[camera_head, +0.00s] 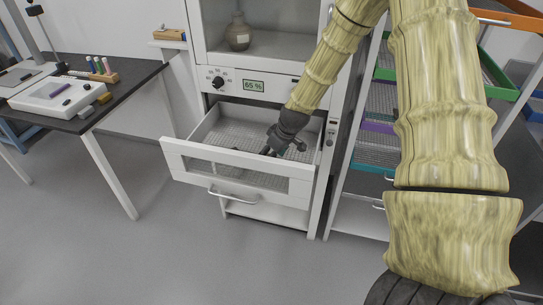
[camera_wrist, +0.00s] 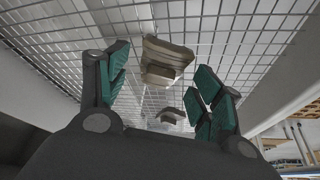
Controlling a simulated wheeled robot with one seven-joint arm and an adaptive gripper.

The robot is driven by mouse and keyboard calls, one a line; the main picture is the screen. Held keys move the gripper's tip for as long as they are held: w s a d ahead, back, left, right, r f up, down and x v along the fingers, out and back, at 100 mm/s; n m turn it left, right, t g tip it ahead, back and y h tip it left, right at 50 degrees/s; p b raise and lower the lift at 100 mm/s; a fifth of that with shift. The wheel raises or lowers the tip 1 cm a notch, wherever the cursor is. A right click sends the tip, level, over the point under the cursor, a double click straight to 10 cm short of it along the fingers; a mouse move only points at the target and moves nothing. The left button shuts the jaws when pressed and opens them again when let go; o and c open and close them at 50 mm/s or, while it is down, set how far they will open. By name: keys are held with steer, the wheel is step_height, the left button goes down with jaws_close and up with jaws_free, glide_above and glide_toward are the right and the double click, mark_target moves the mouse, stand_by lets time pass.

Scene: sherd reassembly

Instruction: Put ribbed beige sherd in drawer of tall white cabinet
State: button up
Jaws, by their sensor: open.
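The tall white cabinet (camera_head: 323,150) stands in the middle of the head view. Its drawer (camera_head: 240,187) is pulled out and has a wire-mesh floor. My gripper (camera_head: 271,150) reaches down into the drawer. In the wrist view my gripper (camera_wrist: 162,76) is open, its teal-padded fingers apart. A beige sherd (camera_wrist: 166,58) with ridge-like bands lies on the mesh, seen between the fingers and apart from them. A smaller grey-beige piece (camera_wrist: 172,115) lies on the mesh nearer the palm. I cannot make out either piece in the head view.
A grey-brown vase (camera_head: 238,35) stands in the compartment above, over a panel reading 65 % (camera_head: 254,86). A rack with coloured trays (camera_head: 377,150) stands close on the right. A dark-topped table (camera_head: 85,115) is at left, with open floor between.

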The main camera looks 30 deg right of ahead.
steer(key=v, duration=1.2)
stand_by(1.2)
